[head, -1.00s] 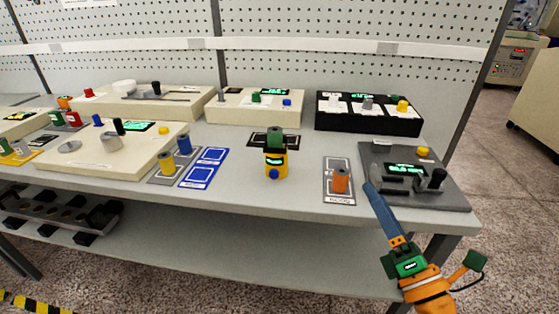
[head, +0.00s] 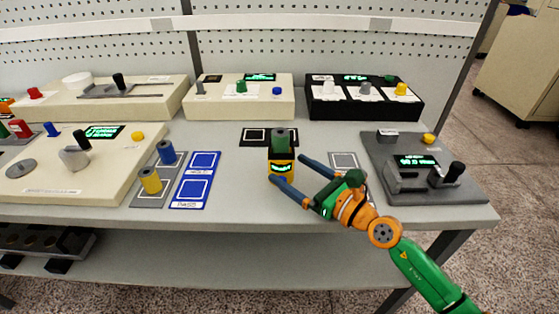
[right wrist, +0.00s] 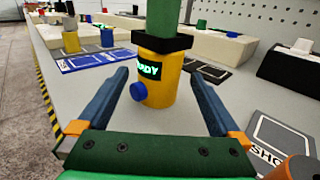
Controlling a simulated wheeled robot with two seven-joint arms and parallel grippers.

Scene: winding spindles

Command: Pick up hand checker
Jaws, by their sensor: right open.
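The hand checker (head: 281,155) stands upright on the bench, a yellow body with a black collar, a lit green display and a blue button. A green cylinder (head: 281,136) rises from its top. The checker also shows in the right wrist view (right wrist: 160,85), its display reading READY. My right gripper (head: 288,169) is open, its two blue fingers reaching toward the checker from the right. In the right wrist view the fingers (right wrist: 160,88) lie to either side of the checker's lower body, with gaps showing. My left gripper is not in view.
A black-edged mat (head: 255,137) lies behind the checker. The blue two-square mat (head: 191,189) lies left. A grey mat (head: 343,160) is partly hidden by my right gripper; an orange cylinder (right wrist: 297,169) shows nearby. A dark grey tester (head: 460,190) stands right.

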